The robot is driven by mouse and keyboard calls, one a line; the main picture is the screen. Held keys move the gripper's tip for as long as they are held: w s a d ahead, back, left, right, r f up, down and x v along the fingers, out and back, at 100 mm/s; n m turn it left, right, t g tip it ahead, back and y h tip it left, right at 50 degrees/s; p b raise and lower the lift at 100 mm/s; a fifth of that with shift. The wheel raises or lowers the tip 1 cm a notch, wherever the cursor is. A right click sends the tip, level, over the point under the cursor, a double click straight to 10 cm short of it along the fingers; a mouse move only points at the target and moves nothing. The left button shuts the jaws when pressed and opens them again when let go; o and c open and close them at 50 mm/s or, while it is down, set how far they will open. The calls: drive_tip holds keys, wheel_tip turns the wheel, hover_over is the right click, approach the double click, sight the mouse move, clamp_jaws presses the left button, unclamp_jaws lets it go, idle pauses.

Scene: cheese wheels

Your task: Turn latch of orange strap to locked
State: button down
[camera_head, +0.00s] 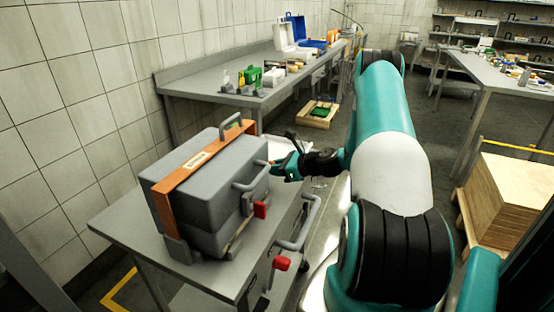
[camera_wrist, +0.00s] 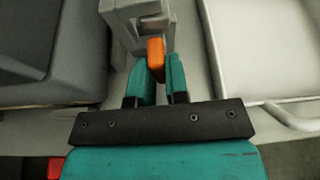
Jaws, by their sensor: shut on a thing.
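The orange strap (camera_head: 187,178) runs over the top and down the near side of a grey case (camera_head: 213,182) on a grey cart. In the wrist view, my gripper (camera_wrist: 158,76) is shut on an orange latch lever (camera_wrist: 156,55), which sits between the two teal fingertips. The lever joins a grey bracket (camera_wrist: 133,22) just beyond the fingers. In the head view, my gripper (camera_head: 275,165) is at the far right end of the case, and the latch is mostly hidden there. I cannot tell whether the latch is locked.
The cart (camera_head: 130,222) has a handle on its right side. Red parts (camera_head: 260,210) show beside the case handle. A pale tray (camera_wrist: 258,45) lies right of the bracket. A long bench (camera_head: 200,82) with boxes stands behind, and stacked wooden boards (camera_head: 505,203) stand at the right.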

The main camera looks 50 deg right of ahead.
drive_tip(key=shift+a+r+m+y+p, duration=0.1)
drive_tip(key=shift+r+m+y+p, duration=0.05)
drive_tip(key=shift+m+y+p, duration=0.2)
drive_tip(key=shift+w, duration=0.1)
idle(0.4)
drive_tip(key=c, duration=1.1)
unclamp_jaws()
drive_tip(key=b+v, duration=0.1)
drive_tip(key=v, duration=1.6)
drive_tip(key=shift+d+r, duration=0.2)
drive_tip(key=shift+d, duration=0.05)
